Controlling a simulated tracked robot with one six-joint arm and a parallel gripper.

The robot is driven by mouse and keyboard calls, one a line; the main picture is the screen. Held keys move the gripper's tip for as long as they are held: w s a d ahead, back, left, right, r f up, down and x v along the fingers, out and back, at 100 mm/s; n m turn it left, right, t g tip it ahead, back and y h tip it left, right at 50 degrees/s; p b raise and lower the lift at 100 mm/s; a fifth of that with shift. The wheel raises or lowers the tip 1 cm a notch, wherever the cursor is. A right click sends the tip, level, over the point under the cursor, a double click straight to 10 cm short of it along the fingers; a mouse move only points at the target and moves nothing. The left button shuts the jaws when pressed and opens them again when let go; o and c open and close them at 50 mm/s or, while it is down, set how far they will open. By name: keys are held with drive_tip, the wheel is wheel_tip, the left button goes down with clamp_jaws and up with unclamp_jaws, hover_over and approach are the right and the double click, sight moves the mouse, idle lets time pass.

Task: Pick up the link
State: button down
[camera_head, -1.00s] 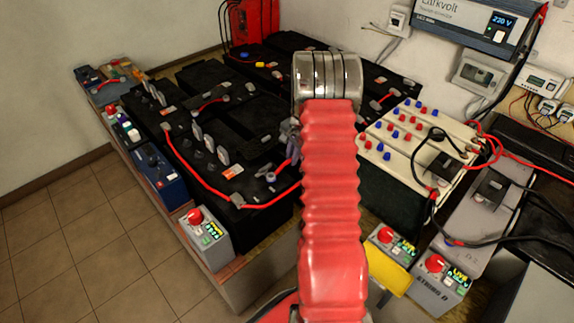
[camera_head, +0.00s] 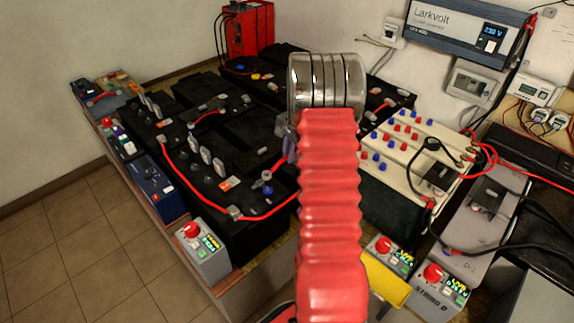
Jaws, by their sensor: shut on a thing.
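My arm, with its red ribbed sleeve and shiny metal wrist, stands in the middle of the view over the batteries. Only a small grey and purple sliver of my gripper (camera_head: 286,138) shows at the left edge of the sleeve, just below the metal wrist. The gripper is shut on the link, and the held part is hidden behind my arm. Black batteries (camera_head: 240,158) lie behind and to the left, with small grey terminal pieces and upright grey plates (camera_head: 206,155) on top.
A red cable (camera_head: 190,193) crosses the front black batteries. To the right are a cream-topped battery (camera_head: 402,148) with red and blue caps and black cables (camera_head: 450,150). Grey boxes with red knobs (camera_head: 203,247) line the front edge. An inverter (camera_head: 468,28) hangs on the wall. Tiled floor at left is clear.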

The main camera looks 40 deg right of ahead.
drive_tip(key=shift+r, duration=1.45)
drive_tip(key=shift+s, duration=0.1)
